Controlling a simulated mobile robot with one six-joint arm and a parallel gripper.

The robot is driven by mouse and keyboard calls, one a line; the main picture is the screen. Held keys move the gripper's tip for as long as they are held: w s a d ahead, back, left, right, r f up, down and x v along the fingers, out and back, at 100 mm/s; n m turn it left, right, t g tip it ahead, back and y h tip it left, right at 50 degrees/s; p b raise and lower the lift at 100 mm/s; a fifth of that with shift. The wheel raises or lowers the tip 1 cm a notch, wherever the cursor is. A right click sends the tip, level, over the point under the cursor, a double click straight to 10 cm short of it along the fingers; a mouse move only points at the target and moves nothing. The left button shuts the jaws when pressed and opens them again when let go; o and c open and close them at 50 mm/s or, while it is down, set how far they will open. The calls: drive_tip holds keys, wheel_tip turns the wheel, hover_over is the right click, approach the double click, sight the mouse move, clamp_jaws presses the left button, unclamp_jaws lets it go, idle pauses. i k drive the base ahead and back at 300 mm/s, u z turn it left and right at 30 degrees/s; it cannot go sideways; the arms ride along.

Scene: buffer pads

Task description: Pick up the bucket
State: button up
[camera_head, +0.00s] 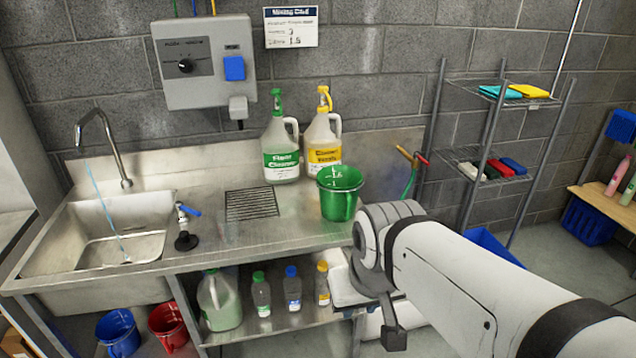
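A green bucket (338,203) stands upright on the steel counter (285,232), near its right end. It has markings on its inner wall. A blue bucket (118,335) and a red bucket (167,327) sit low under the sink. My white arm reaches in from the lower right, and its joint is just right of and in front of the green bucket. A dark end piece, which seems to be part of my gripper (393,337), hangs below the counter's front edge. Its fingers cannot be made out. No bucket is seen held.
A green-labelled jug (281,160) and a yellow-labelled jug (322,148) stand behind the green bucket. Water runs from the tap (112,150) into the sink (70,235). Several bottles stand on the lower shelf (275,325). A wire rack (490,150) stands at the right.

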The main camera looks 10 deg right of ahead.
sight(340, 198)
drive_tip(key=u, duration=0.05)
drive_tip(key=i, duration=1)
drive_tip(key=z, duration=0.05)
